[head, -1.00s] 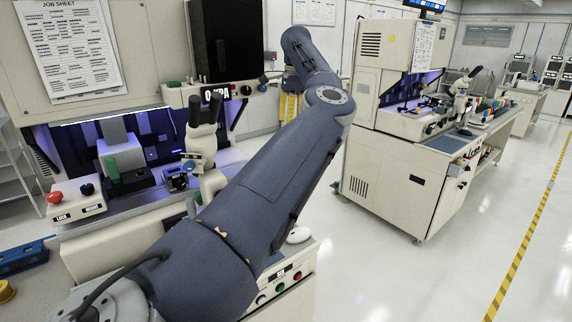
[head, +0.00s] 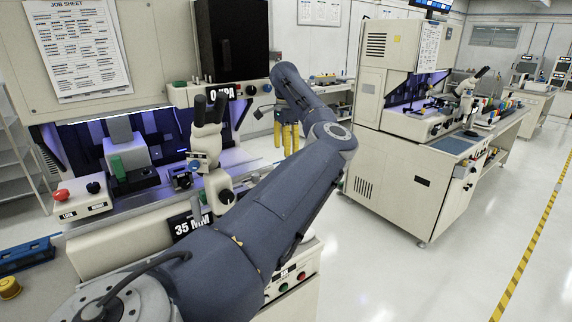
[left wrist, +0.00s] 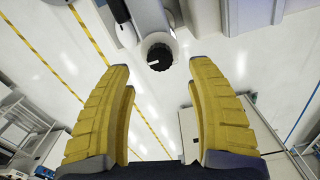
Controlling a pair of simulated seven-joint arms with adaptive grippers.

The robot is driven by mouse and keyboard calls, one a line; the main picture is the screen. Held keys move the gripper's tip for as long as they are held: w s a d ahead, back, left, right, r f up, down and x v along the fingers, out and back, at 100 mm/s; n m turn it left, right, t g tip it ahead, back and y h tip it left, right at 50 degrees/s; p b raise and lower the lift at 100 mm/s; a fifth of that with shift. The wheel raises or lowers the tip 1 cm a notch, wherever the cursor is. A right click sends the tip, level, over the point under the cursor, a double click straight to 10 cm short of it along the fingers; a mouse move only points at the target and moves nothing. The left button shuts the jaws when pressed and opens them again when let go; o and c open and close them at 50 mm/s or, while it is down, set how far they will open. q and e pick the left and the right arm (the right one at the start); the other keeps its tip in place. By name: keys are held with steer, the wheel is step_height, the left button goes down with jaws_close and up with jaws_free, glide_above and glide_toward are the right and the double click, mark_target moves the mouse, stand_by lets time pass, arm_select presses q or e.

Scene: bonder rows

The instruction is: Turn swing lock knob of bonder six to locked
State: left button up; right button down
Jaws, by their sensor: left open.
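The near bonder (head: 140,235) stands at the left, with a microscope (head: 207,150) at its front. In the left wrist view my left gripper (left wrist: 158,75) is open and empty. A round black part in a white ring (left wrist: 159,56) shows beyond the fingertips. My right gripper is out of view.
A small box with a red knob (head: 61,195) and a black knob sits at the bonder's left. A "35 MM" sign (head: 191,224) is beside my arm. A second bonder (head: 395,170) stands at right. The floor (head: 480,250) between it and the yellow-striped line is clear.

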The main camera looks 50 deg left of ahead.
arm_select(q)
steer(key=shift+f, duration=3.05)
jaws_close()
